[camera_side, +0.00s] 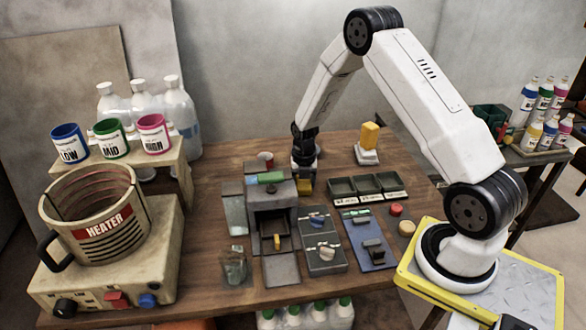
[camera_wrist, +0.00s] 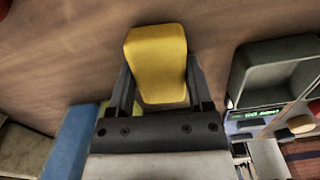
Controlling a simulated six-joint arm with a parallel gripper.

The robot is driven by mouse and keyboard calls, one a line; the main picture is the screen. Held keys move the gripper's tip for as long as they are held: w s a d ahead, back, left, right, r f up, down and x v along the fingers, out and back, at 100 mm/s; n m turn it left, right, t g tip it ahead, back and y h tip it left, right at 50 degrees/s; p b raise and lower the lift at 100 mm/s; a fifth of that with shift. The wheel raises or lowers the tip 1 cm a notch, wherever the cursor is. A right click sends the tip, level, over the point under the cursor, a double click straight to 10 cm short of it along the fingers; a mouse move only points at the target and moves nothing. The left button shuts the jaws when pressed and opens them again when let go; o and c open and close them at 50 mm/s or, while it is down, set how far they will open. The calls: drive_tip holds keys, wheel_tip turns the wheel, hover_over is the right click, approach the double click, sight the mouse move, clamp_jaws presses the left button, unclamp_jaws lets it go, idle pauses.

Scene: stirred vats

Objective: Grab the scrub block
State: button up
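A yellow block, which I take to be the scrub block (camera_wrist: 157,62), sits between the two fingers of my gripper (camera_wrist: 160,85) in the wrist view. Its far end reaches past the fingertips. The fingers lie very close along both its sides, and whether they press on it is unclear. In the side view my gripper (camera_side: 305,172) points down low over the table, with a small yellow part of the block (camera_side: 306,187) showing beneath it. Whether the block touches the table is unclear.
A second yellow block (camera_side: 370,135) stands on a white base behind and to the right. Dark open bins (camera_side: 342,188) lie close to the right of my gripper, and a grey box-shaped machine (camera_side: 272,205) to the left. Bare wood (camera_side: 215,170) shows further left.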

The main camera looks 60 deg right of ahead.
drive_tip(key=c, duration=0.5)
drive_tip(key=shift+r, duration=0.15)
drive_tip(key=shift+r, duration=0.45)
drive_tip(key=s+a+r, duration=0.1)
drive_tip(key=s+r, duration=0.3)
drive_tip(key=s+a+r, duration=0.2)
drive_tip(key=s+r, duration=0.2)
drive_tip(key=s, duration=0.1)
drive_tip(key=s+a+r, duration=0.1)
drive_tip(key=s+r, duration=0.2)
drive_tip(key=s, duration=0.1)
drive_tip(key=shift+s+a+r, duration=0.15)
drive_tip(key=shift+s+r, duration=0.05)
drive_tip(key=shift+r, duration=0.2)
